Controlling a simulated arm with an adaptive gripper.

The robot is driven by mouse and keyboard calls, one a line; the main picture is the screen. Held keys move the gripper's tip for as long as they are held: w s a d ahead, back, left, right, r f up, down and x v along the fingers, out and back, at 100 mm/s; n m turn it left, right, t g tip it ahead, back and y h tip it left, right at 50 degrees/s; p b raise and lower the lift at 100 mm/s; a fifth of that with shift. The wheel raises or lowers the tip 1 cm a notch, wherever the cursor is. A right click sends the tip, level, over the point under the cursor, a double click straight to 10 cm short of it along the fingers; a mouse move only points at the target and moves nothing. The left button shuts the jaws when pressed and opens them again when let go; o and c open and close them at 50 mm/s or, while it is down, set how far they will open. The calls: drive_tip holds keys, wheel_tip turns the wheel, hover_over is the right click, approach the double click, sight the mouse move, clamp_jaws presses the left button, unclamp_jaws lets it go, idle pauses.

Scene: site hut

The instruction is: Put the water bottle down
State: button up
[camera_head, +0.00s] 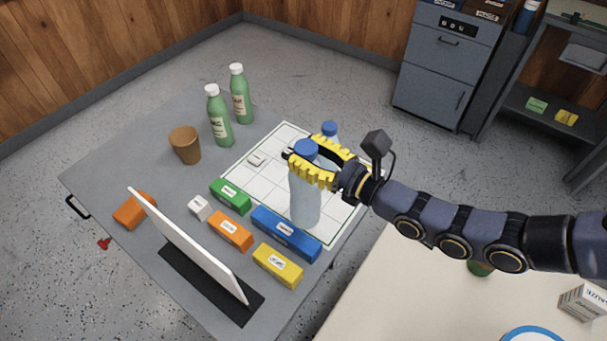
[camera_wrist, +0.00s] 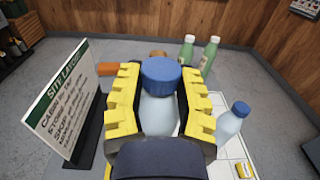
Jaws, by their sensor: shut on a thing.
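A pale, see-through water bottle (camera_head: 305,202) with a blue cap stands upright between the yellow fingers of my gripper (camera_head: 303,152). The fingers are shut around its upper part, just below the cap. In the wrist view the bottle (camera_wrist: 158,112) shows between both fingers. Its base appears over the front part of the white gridded mat (camera_head: 262,181); I cannot tell whether it touches. A second blue-capped bottle (camera_head: 330,130) stands behind my gripper, partly hidden; it also shows in the wrist view (camera_wrist: 229,124).
Blue (camera_head: 286,233), green (camera_head: 230,195), orange (camera_head: 231,230) and yellow (camera_head: 277,264) boxes lie near the mat's left and front. A white sign (camera_head: 188,246), brown cup (camera_head: 185,145) and two green bottles (camera_head: 219,117) stand farther left. Some mat squares left of the bottle are bare.

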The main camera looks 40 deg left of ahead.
drive_tip(key=shift+s+a+f+g, duration=0.15)
drive_tip(key=shift+s+a+g, duration=0.15)
drive_tip(key=shift+s+a, duration=0.45)
drive_tip(key=shift+w+a+f, duration=0.15)
drive_tip(key=shift+a, duration=0.25)
drive_tip(key=w+a+f, duration=0.8)
drive_tip(key=a+f, duration=0.2)
drive_tip(key=f, duration=0.2)
drive_tip(key=shift+w+a+f, duration=0.15)
drive_tip(key=shift+a+f, duration=0.2)
drive_tip(key=o, duration=1)
drive_tip(key=shift+f, duration=0.15)
